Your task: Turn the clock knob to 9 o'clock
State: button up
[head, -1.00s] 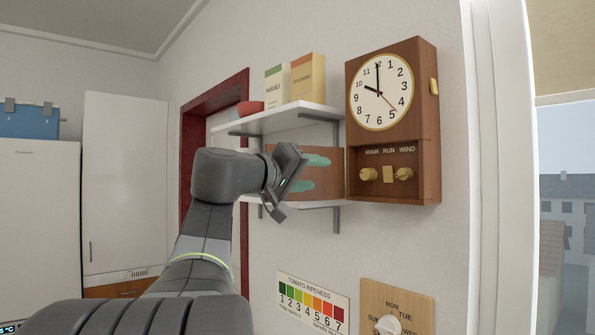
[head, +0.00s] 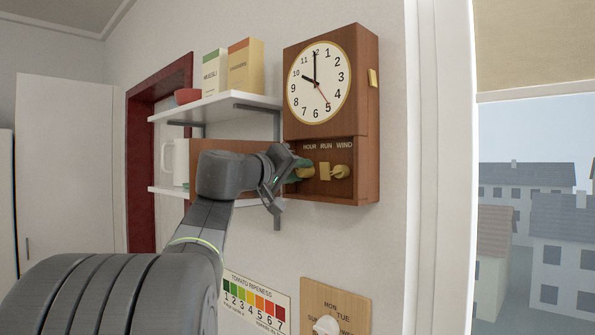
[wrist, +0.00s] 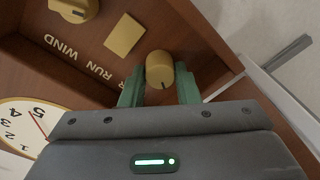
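A brown wooden clock (head: 365,85) hangs on the wall. Its white dial (head: 318,82) shows the short black hand at 10 and the long one at 12. A thin red hand points near 5. Brass controls sit below, under HOUR, RUN and WIND. My gripper (head: 296,170) is at the HOUR knob (head: 306,172). In the wrist view, its green fingers (wrist: 160,85) lie on either side of the round HOUR knob (wrist: 159,66), very close to it. I cannot tell whether they press on it. A dark mark shows on the knob's lower edge in that view.
The RUN plate (head: 325,171) and the WIND knob (head: 341,171) are just right of the HOUR knob. White shelves (head: 215,107) with boxes stand left of the clock, close to my arm. A dial board (head: 350,305) hangs below; a window is at right.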

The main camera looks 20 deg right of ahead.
jog(key=c, duration=0.4)
jog(key=shift+n+p, duration=0.65)
jog(key=shift+n, duration=2.15)
jog(key=o, duration=1)
jog(key=shift+c, duration=0.2)
